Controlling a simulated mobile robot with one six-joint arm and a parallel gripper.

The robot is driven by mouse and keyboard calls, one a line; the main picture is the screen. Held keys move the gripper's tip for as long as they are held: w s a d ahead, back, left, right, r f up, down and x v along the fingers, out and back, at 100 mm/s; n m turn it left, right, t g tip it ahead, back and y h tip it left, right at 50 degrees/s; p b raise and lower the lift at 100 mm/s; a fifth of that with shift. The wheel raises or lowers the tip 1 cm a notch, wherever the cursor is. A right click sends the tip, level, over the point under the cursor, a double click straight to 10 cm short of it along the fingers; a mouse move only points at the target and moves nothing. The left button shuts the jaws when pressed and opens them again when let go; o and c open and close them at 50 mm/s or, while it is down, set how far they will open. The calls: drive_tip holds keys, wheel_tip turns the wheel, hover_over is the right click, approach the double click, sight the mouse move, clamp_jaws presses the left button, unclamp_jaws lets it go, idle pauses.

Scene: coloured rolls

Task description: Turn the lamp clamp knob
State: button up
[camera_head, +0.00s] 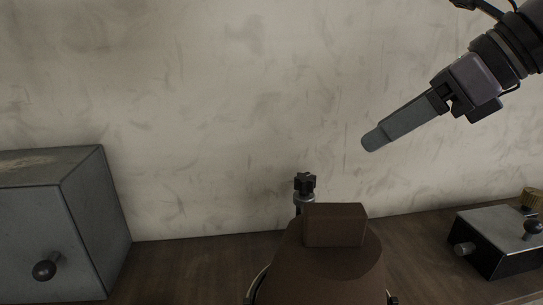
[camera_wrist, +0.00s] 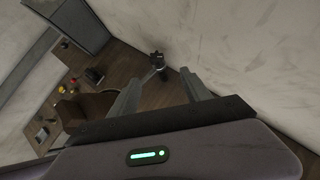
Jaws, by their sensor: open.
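The black star-shaped clamp knob (camera_head: 305,183) stands upright on a short metal stem behind a brown object, near the wall. In the wrist view the knob (camera_wrist: 157,61) shows small, beyond and roughly between my two fingertips. My gripper (camera_head: 372,141) is up and to the right of the knob in the head view, pointing down and left, apart from it. In the wrist view my gripper (camera_wrist: 162,82) has its fingers spread with nothing between them. In the head view the fingers overlap.
A brown rounded object with a block on top (camera_head: 335,226) stands in front of the knob. A grey box with a black ball handle (camera_head: 84,220) is at the left, a small metal-topped box (camera_head: 500,238) at the right. Bare wooden surface (camera_head: 190,268) lies between, with the wall (camera_head: 200,100) behind.

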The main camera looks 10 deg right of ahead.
drive_tip(key=b, duration=0.2)
approach(308, 178)
drive_tip(key=x, duration=1)
drive_tip(key=shift+a+f+b, duration=0.1)
drive_tip(key=shift+a+b, duration=0.05)
drive_tip(key=shift+b, duration=0.25)
drive_tip(key=shift+w, duration=0.15)
drive_tip(key=c, duration=0.5)
clamp_jaws()
